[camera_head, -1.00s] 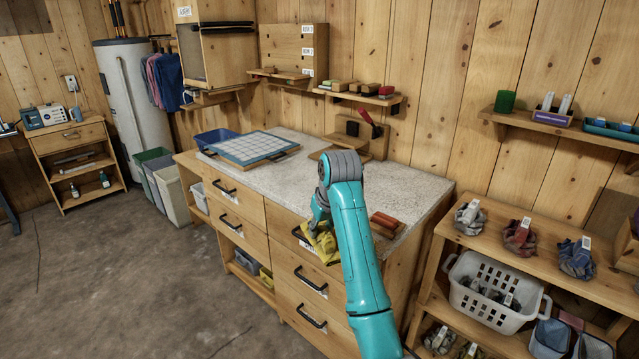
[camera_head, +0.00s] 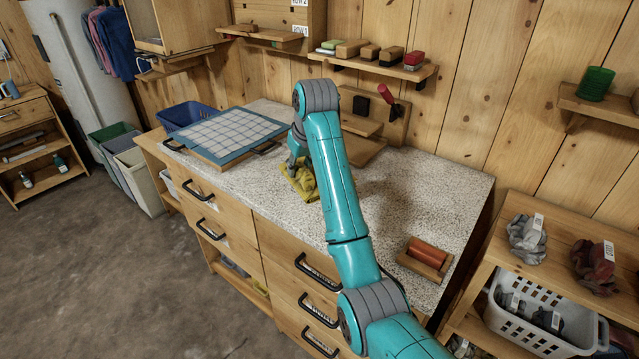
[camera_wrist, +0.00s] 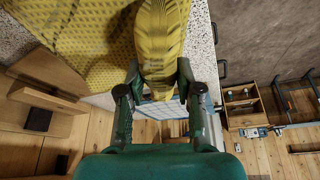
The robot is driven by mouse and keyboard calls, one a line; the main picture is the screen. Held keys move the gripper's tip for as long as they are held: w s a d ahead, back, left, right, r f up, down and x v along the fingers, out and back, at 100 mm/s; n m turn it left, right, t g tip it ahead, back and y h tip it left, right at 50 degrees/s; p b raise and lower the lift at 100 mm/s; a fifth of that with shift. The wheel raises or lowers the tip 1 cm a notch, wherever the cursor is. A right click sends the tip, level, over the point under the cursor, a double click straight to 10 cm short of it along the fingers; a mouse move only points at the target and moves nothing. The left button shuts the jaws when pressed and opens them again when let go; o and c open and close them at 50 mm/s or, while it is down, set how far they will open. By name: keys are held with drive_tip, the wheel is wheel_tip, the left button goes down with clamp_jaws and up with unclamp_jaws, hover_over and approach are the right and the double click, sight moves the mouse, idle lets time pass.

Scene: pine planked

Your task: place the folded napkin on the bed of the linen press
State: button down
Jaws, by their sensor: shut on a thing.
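The folded napkin (camera_head: 299,182) is yellow with a waffle-like texture. My gripper (camera_head: 297,160) is shut on it, low over the speckled counter; I cannot tell whether the napkin touches the top. In the wrist view the napkin (camera_wrist: 95,45) is bunched between the fingers of my gripper (camera_wrist: 157,82) and spreads out at upper left. What looks like the linen press (camera_head: 364,149), with a wooden bed, a backboard, a dark block and a red handle, stands right of my gripper against the wall. My arm hides part of it. Its wood also shows at left in the wrist view (camera_wrist: 50,70).
A blue-edged gridded board (camera_head: 225,137) lies left of my gripper on the counter (camera_head: 420,190). A wooden holder with a reddish-brown roller (camera_head: 428,256) sits near the right front. A shelf with several brushes or blocks (camera_head: 385,66) hangs above. The counter's right part is mostly clear.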

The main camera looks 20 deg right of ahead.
wheel_tip(320, 180, down, 10)
drive_tip(key=shift+r, duration=0.1)
idle(0.4)
drive_tip(key=c, duration=0.8)
unclamp_jaws()
drive_tip(key=shift+o, duration=0.2)
